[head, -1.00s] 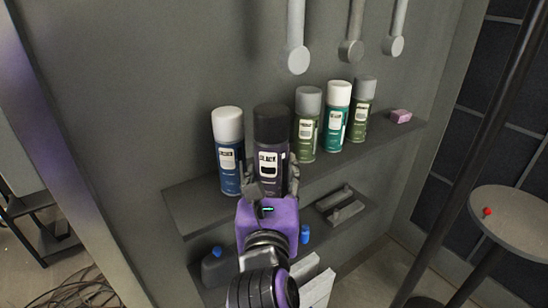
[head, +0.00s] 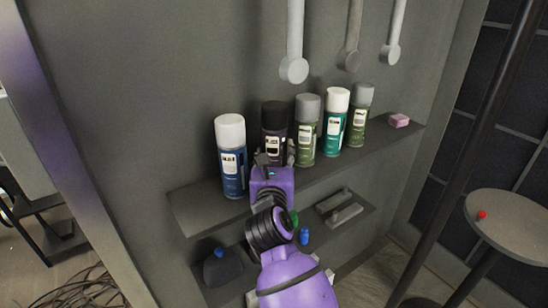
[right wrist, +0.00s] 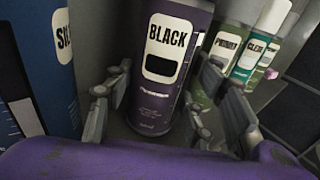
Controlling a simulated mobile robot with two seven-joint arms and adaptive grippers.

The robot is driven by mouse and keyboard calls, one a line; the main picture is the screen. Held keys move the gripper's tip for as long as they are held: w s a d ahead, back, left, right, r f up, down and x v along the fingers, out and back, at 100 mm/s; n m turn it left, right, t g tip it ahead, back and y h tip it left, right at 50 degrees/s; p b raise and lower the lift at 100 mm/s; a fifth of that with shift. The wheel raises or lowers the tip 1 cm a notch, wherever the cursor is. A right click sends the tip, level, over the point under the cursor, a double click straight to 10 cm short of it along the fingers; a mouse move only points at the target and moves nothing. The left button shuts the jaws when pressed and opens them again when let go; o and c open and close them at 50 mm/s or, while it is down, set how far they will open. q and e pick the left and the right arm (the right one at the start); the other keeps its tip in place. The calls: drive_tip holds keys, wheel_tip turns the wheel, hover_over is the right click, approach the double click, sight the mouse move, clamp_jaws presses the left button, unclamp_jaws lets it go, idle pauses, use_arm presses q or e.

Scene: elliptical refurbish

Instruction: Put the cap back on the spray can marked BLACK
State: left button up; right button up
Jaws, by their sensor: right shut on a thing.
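The spray can marked BLACK (head: 274,119) is a dark purple can with a black top. It stands in the row on the upper shelf (head: 195,208), between a blue can with a white cap (head: 231,130) and a green can with a grey cap (head: 307,108). My right gripper (head: 272,160) is shut on the can's lower body. In the right wrist view the BLACK label (right wrist: 168,45) faces me, with a finger on each side of the can; its top is out of that view. My left gripper is not in view.
A teal can (head: 335,125) and another green can (head: 360,118) stand further right, then a pink block (head: 399,121). A lower shelf holds a dark bottle (head: 222,270) and a grey tray (head: 338,208). A round stool (head: 515,226) bears a small red item (head: 482,214). Grey tools hang above.

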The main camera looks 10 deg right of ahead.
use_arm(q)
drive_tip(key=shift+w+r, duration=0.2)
use_arm(e)
drive_tip(key=shift+f, duration=0.1)
drive_tip(key=shift+f, duration=0.15)
drive_tip(key=o, duration=1.3)
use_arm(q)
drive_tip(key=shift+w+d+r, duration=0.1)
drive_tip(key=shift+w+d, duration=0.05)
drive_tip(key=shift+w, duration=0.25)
